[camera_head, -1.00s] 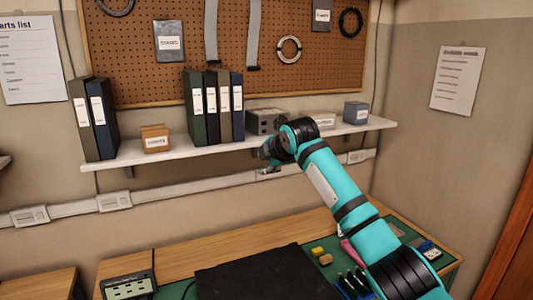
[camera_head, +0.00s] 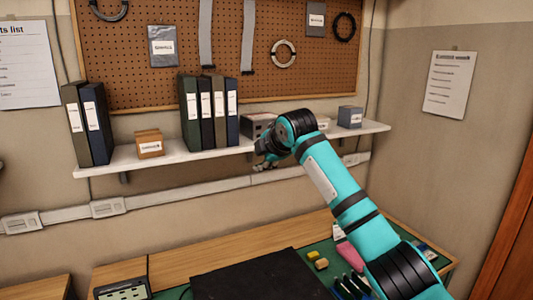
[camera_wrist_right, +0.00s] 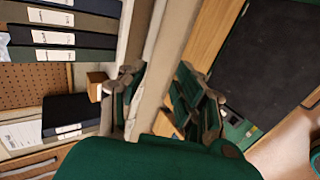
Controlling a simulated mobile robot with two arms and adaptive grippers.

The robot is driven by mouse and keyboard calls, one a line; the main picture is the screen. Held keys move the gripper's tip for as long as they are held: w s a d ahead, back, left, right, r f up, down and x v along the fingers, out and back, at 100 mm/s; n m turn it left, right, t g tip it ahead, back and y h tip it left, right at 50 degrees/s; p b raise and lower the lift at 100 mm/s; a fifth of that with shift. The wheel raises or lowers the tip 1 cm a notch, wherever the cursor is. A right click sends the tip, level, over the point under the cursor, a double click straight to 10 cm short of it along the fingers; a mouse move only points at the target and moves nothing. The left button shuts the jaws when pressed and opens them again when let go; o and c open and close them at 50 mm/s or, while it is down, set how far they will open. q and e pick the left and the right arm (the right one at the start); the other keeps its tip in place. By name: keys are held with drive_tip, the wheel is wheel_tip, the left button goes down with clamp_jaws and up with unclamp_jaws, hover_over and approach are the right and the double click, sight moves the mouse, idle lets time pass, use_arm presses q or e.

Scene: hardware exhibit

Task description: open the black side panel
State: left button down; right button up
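A large flat black panel (camera_head: 262,278) lies at the bottom of the head view on the green-topped desk, partly cut off by the frame. In the right wrist view a dark panel (camera_wrist_right: 272,55) shows at the upper right; it looks like the same one. My right gripper (camera_head: 266,160) is above and behind the panel, just below the wall shelf, touching neither panel nor anything I can make out. In the wrist view its fingers (camera_wrist_right: 160,92) are spread apart with nothing between them. My left gripper is in no view.
The wall shelf (camera_head: 185,156) holds several binders (camera_head: 206,110), a cardboard box (camera_head: 149,143) and a grey device (camera_head: 259,124). It is close to my right gripper. Small tools and yellow blocks (camera_head: 317,258) lie right of the panel. A socket unit (camera_head: 122,290) is at left.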

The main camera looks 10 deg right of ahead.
drive_tip(key=v, duration=1.1)
drive_tip(key=shift+s, duration=0.2)
drive_tip(key=shift+r, duration=0.1)
